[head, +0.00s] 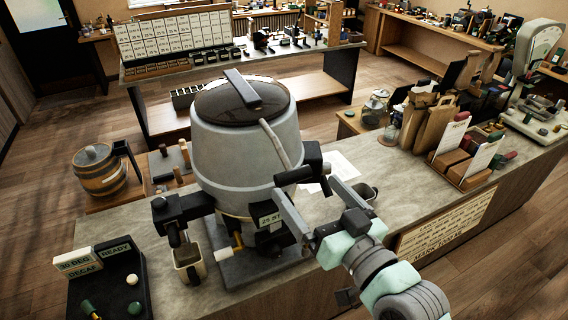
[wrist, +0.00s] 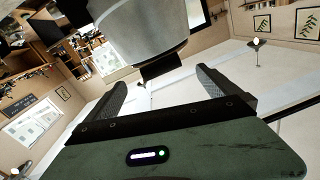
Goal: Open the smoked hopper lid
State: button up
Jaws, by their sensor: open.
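The smoked hopper lid (head: 215,106) is a dark, glossy round cover lying shut on top of the grey hopper (head: 235,150). A dark bar-shaped handle (head: 243,89) runs across it. My gripper (head: 306,187) is open and empty, low at the hopper's right side and well below the lid. A black block (head: 300,172) on the hopper's side is near its fingertips. In the wrist view the open fingers (wrist: 160,88) point toward the hopper's grey body (wrist: 145,38), with a black part (wrist: 160,68) between and beyond them. The lid cannot be made out there.
A metal cup (head: 189,264) stands below the spout at the hopper's front left. A wooden barrel jug (head: 100,170) is at left. Paper bags (head: 428,122) and a wooden card box (head: 464,165) stand on the counter (head: 385,210) at right. Space above the lid looks clear.

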aim_at(283, 160)
jog(key=shift+a, duration=0.15)
jog(key=p+x, duration=0.3)
jog(key=x, duration=0.6)
jog(key=shift+w+a, duration=0.1)
jog(key=shift+a, duration=0.05)
jog(key=shift+w+a+f, duration=0.1)
jog(key=shift+w+a, duration=0.1)
jog(key=shift+w, duration=0.3)
jog(key=shift+c, duration=0.6)
